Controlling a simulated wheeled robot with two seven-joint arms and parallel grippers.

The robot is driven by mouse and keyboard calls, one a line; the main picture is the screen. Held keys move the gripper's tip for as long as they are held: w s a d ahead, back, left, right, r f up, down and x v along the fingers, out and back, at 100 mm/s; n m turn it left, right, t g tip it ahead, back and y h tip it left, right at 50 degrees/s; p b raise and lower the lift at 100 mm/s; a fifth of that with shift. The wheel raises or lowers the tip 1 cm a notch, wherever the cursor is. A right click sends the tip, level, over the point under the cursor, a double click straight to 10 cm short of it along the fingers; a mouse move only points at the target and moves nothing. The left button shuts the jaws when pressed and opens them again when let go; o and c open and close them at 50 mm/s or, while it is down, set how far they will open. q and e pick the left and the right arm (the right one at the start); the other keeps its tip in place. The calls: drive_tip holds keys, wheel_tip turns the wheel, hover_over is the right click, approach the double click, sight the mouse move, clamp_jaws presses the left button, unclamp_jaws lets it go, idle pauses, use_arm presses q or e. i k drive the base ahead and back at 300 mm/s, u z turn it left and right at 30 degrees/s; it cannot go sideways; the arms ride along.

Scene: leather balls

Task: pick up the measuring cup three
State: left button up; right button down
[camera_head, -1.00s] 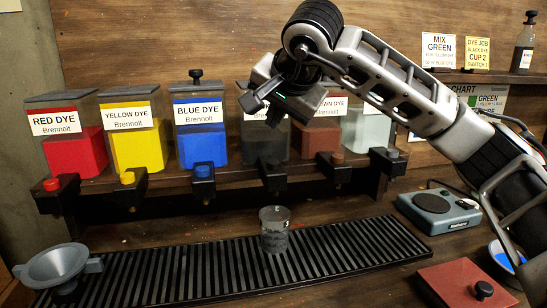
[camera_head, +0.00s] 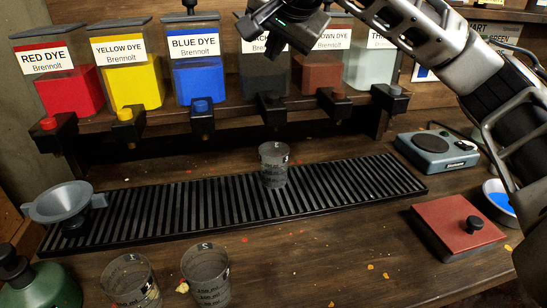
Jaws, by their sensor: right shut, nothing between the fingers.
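A clear measuring cup (camera_head: 274,165) stands upright on the black slatted tray (camera_head: 150,212), below the black dye dispenser. The small mark near its rim looks like a 3, though it is hard to read. Two more clear cups stand at the front left: one (camera_head: 130,281) with an unclear number, and one (camera_head: 206,276) marked 2. My right gripper (camera_head: 262,32) is shut and empty, high in front of the black dye container and well above the tray cup. My left gripper is not in view.
A row of dye dispensers (camera_head: 203,70) with protruding taps runs behind the tray. A grey funnel (camera_head: 62,202) is at the tray's left end. A scale (camera_head: 437,150), a red box (camera_head: 455,228) and a blue-filled bowl (camera_head: 499,197) are at right. The front middle is mostly clear.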

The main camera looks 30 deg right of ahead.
sight(274, 166)
drive_tip(key=k, duration=1)
